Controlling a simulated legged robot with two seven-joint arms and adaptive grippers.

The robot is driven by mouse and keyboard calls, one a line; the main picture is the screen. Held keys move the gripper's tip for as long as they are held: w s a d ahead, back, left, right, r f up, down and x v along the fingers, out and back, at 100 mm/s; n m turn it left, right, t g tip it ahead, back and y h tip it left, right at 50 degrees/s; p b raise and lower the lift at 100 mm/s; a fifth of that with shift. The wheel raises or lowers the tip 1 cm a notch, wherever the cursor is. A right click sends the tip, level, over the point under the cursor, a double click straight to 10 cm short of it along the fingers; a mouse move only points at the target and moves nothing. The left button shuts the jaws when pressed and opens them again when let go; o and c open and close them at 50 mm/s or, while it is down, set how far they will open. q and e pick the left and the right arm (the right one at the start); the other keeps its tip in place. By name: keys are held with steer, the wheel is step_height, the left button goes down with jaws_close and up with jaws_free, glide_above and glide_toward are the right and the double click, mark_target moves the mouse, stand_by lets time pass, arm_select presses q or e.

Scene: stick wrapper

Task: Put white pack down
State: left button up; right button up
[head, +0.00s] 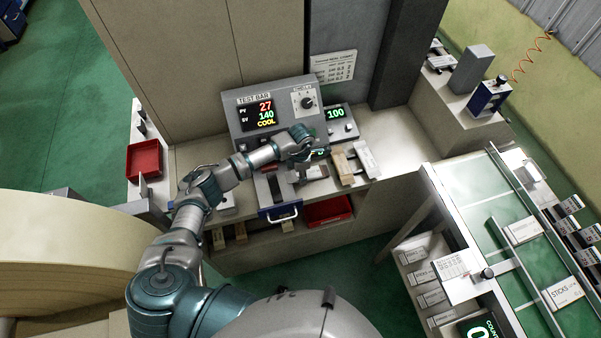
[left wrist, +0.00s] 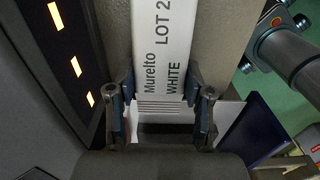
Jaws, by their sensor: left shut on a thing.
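The white pack (left wrist: 160,40) shows in the left wrist view as a long white box printed "Murelto", "LOT 2" and "WHITE". My left gripper (left wrist: 157,112) has a finger on each side of its near end and is shut on it. In the head view my left gripper (head: 301,170) is over the bench in front of the test bar unit, partly hidden by my own wrist. I cannot tell whether the pack touches the bench top. My right gripper is not in view.
The test bar unit (head: 272,107) stands close behind my left gripper. A tan block (head: 342,166) and a white piece (head: 366,158) lie to its right. A red tray (head: 144,159) sits at left.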

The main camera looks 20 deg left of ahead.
arm_select(q)
steer(key=shift+f, duration=0.2)
steer(key=o, duration=0.9)
